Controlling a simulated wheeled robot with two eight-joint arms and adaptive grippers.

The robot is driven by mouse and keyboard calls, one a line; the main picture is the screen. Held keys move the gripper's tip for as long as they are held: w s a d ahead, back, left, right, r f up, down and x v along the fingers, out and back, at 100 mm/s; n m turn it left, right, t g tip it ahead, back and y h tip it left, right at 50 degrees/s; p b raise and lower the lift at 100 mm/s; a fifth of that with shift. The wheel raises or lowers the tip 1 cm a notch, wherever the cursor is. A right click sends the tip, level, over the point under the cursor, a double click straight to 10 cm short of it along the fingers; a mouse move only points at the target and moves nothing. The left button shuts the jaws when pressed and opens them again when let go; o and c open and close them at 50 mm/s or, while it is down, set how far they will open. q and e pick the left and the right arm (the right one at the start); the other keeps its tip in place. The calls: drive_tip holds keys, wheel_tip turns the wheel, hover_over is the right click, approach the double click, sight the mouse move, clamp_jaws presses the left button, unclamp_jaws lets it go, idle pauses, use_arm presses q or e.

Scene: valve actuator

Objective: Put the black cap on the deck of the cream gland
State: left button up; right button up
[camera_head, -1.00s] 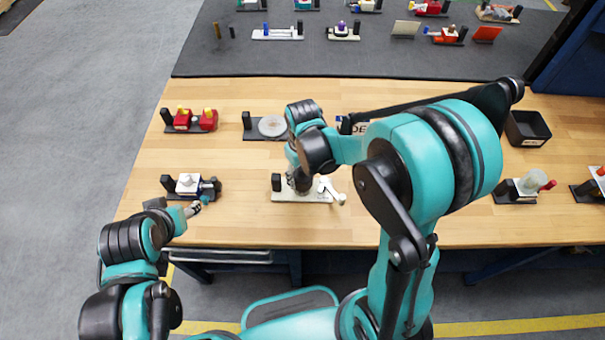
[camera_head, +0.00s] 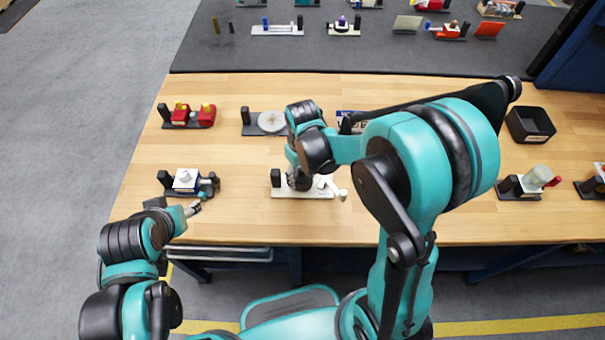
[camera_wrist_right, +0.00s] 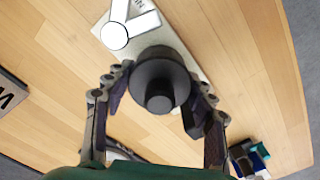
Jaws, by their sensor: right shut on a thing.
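The black cap (camera_wrist_right: 160,84), a round disc with a smaller knob, sits between the fingers of my right gripper (camera_wrist_right: 158,108) in the right wrist view. The fingers are shut on its sides. The cream gland (camera_head: 325,192) stands on the table's front middle, with a pale base, a black post at its left end and a cream arm at its right. Its pale parts also show behind the cap in the right wrist view (camera_wrist_right: 118,33). My right gripper (camera_head: 301,183) is over the gland; whether the cap touches it is hidden. My left gripper (camera_head: 195,208) is near the table's front-left edge.
A red fixture (camera_head: 195,114) and a fixture with a grey disc (camera_head: 271,122) stand farther back. A black bin (camera_head: 530,124) is at right. Bare wood lies between the fixtures.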

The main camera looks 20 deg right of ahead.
drive_tip(key=shift+f+b, duration=0.75)
drive_tip(key=shift+f, duration=0.15)
drive_tip(key=o, duration=1.3)
drive_tip(key=shift+o, duration=0.2)
drive_tip(key=shift+r, duration=0.1)
wheel_tip(320, 180, up, 12)
drive_tip(key=shift+f, duration=0.1)
drive_tip(key=s+d+m+t+b, duration=0.3)
drive_tip(key=s+t, duration=0.4)
drive_tip(key=s, duration=0.3)
drive_tip(key=shift+d+f+m, duration=0.4)
drive_tip(key=shift+d+m, duration=0.3)
drive_tip(key=shift+d, duration=0.15)
